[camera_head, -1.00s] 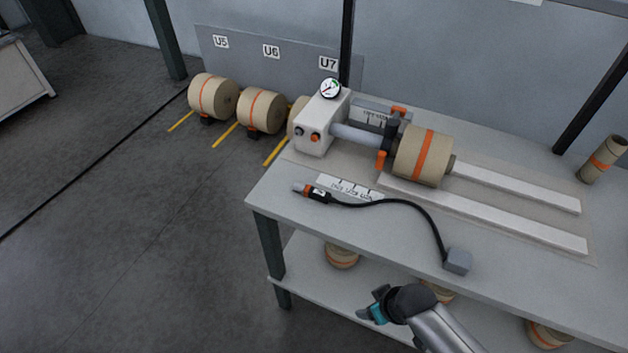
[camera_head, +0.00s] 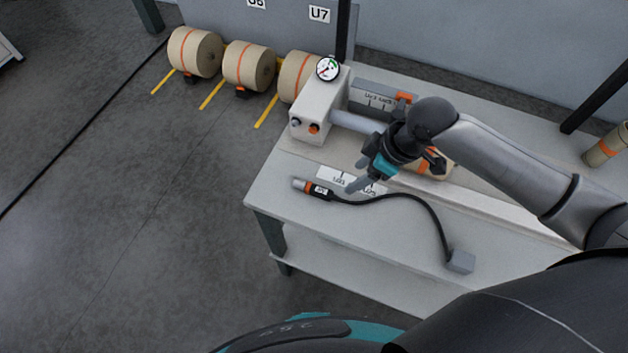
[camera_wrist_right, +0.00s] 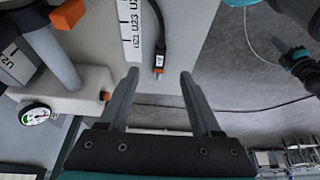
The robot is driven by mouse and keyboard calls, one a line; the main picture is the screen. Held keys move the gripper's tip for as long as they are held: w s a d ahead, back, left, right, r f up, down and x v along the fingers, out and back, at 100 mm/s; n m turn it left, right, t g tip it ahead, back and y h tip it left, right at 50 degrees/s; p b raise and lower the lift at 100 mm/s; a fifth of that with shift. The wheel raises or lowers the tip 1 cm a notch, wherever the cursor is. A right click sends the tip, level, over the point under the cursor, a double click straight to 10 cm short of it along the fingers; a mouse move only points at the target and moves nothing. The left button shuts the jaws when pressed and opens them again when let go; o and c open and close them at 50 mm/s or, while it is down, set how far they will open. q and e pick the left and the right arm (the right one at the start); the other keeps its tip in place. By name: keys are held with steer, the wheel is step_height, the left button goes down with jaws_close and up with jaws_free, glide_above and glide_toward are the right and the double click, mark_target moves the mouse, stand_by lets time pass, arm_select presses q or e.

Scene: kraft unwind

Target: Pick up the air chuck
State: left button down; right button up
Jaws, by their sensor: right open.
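The air chuck (camera_head: 311,187) lies on the bench top near its front left corner, a short dark tool with an orange band and a grey tip. A black hose runs from it to a grey block (camera_head: 460,261). In the right wrist view the air chuck (camera_wrist_right: 159,60) shows beyond and between the fingertips, apart from them. My right gripper (camera_head: 358,176) is above the bench, to the right of the air chuck, open and empty; its fingers (camera_wrist_right: 158,75) are spread in the wrist view. My left gripper is not seen in the head view.
A white housing (camera_head: 318,108) with a gauge (camera_head: 328,68) and a shaft stands behind the air chuck. A label strip (camera_head: 345,180) lies just beside it. My right arm partly hides a kraft roll (camera_head: 440,165). The bench front is clear.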

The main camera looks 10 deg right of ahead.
mark_target(331, 194)
steer(key=x, duration=0.6)
steer(key=shift+a+f+b, duration=0.15)
steer(key=shift+a+b, duration=0.05)
steer(key=shift+b, duration=0.2)
steer(key=shift+w+a+f, duration=0.15)
steer(key=shift+a+f, duration=0.1)
steer(key=shift+f, duration=0.4)
steer(key=x, duration=0.4)
steer(key=shift+r+b, duration=0.1)
steer(key=shift+b, duration=0.3)
steer(key=shift+w+a+f, duration=0.15)
steer(key=shift+f, duration=0.3)
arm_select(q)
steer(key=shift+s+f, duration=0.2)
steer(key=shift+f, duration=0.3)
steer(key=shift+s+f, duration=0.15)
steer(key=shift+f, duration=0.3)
arm_select(e)
steer(key=shift+c, duration=0.2)
jaws_close()
